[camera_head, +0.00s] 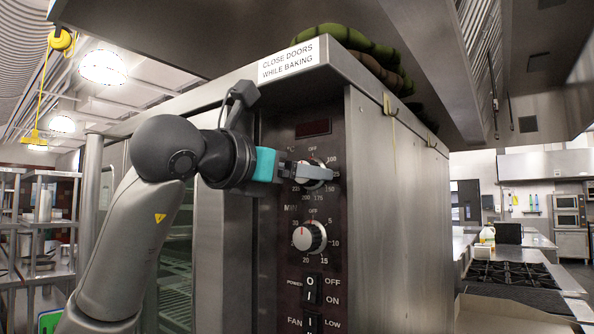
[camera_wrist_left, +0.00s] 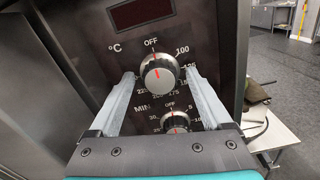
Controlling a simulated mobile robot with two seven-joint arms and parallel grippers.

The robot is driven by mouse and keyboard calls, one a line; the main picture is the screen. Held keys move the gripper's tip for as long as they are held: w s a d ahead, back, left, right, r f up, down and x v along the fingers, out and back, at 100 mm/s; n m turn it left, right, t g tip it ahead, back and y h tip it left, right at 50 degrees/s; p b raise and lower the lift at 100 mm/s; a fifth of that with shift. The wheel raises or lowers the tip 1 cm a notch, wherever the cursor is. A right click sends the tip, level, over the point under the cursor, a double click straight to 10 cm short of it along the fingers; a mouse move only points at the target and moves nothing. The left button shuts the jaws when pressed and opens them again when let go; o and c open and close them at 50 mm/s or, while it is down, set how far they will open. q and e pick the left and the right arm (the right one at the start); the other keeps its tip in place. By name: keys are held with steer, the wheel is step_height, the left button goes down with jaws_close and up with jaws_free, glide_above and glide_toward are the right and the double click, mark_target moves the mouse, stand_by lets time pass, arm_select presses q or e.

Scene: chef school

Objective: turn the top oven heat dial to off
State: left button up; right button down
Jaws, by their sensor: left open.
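The top oven heat dial (camera_wrist_left: 159,71) is a round silver knob with a black rim, on the dark panel under the °C and OFF marks. In the left wrist view its red line points up to the OFF label. My left gripper (camera_head: 325,174) is at this dial, with its grey fingers open. In the left wrist view one fingertip is on each side of the knob; I cannot tell whether they touch it. In the head view the fingers partly hide the dial. My right gripper is not in view.
A second dial (camera_head: 309,237), marked MIN, sits below, with the power switch (camera_head: 312,289) and fan switch under it. The steel oven (camera_head: 400,220) fills the middle. A stove (camera_head: 510,275) and counters stand at the right, a shelf rack (camera_head: 40,215) at the left.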

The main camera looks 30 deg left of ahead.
arm_select(q)
steer(key=shift+s, duration=0.1)
steer(key=s+a+b, duration=0.1)
steer(key=s, duration=1.4)
steer(key=shift+a, duration=0.15)
